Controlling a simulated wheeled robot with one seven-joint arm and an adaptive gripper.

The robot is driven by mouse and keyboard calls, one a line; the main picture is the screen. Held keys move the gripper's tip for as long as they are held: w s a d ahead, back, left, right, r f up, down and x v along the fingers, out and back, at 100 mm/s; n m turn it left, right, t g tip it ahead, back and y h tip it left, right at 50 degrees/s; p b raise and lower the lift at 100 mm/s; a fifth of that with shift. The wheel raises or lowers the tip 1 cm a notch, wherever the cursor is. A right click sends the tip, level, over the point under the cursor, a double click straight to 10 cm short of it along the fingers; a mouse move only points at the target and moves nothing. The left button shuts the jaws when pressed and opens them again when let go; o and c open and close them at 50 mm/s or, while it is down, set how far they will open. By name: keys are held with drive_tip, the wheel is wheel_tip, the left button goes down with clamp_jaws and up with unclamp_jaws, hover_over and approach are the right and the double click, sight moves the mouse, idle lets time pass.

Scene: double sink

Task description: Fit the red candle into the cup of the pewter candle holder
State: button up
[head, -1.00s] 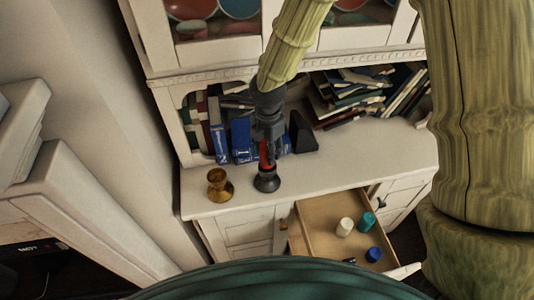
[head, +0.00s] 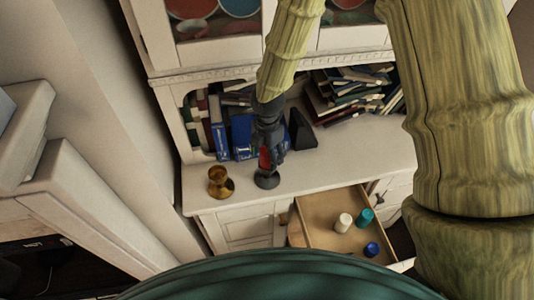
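The red candle (head: 264,160) is upright in my gripper (head: 266,152), above the dark pewter candle holder (head: 267,181) on the white counter. My gripper appears shut on the candle, with dark fingers around it. The candle's lower end is at or just over the holder's cup. The gripper partly covers this, so I cannot tell whether the candle is seated in the cup. A brass candle holder (head: 220,183) stands to the left, apart from them.
An open drawer (head: 318,235) below the counter holds a white candle (head: 343,222), a teal candle (head: 364,217) and a blue candle (head: 371,249). Blue books (head: 241,136) and a dark wedge (head: 302,130) stand behind the gripper. The counter's right part is clear.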

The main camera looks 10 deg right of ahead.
drive_tip(key=shift+r, duration=0.15)
wheel_tip(320, 180, up, 12)
drive_tip(key=b, duration=0.3)
idle(0.5)
idle(0.4)
